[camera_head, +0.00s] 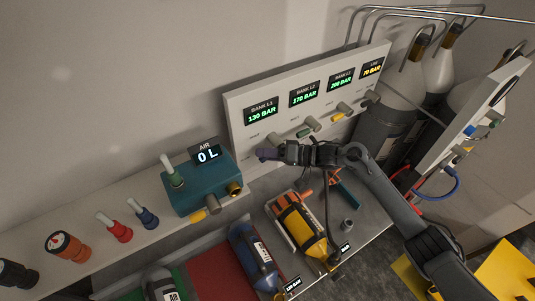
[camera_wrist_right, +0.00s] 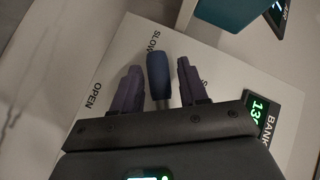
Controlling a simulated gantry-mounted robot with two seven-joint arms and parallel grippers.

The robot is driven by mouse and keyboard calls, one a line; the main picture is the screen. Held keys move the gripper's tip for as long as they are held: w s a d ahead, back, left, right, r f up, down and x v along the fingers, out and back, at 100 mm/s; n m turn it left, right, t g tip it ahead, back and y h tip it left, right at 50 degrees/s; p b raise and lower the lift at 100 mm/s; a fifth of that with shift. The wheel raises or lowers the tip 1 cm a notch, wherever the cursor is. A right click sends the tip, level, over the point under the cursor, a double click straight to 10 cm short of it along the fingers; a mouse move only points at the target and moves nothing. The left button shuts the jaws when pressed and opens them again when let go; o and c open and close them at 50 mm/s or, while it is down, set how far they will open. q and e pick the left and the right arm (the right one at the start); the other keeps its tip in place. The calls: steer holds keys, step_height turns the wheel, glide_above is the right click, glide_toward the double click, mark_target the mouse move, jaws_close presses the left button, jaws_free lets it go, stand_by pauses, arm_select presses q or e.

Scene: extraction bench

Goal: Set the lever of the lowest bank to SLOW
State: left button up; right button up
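The white panel (camera_head: 236,112) carries several bank displays. The BANK L1 display (camera_head: 261,110) reads 130 BAR, the lowest of the banks; L2 (camera_head: 304,94) reads 170 and L3 (camera_head: 341,79) reads 200. My right gripper (camera_head: 262,155) is at the panel below the L1 display and hides that lever there. In the right wrist view the blue lever (camera_wrist_right: 158,75) stands between the purple fingers (camera_wrist_right: 160,88), with narrow gaps showing beside it. Its tip points toward the SLOW label (camera_wrist_right: 154,41). The OPEN label (camera_wrist_right: 92,96) is to the left. My left gripper is out of view.
A green lever (camera_head: 305,132) and a yellow lever (camera_head: 338,117) sit along the panel to the right. A teal AIR box (camera_head: 190,190) stands close on the left. Below lie a yellow cylinder (camera_head: 300,228) and a blue cylinder (camera_head: 250,252).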

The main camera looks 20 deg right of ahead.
steer(key=shift+o, duration=0.5)
steer(key=shift+s+d+r, duration=0.1)
steer(key=shift+s+d, duration=0.2)
steer(key=shift+d, duration=0.15)
steer(key=b+v, duration=0.1)
steer(key=v, duration=0.8)
steer(key=shift+s+d, duration=0.15)
steer(key=shift+d, duration=0.2)
steer(key=shift+r, duration=0.1)
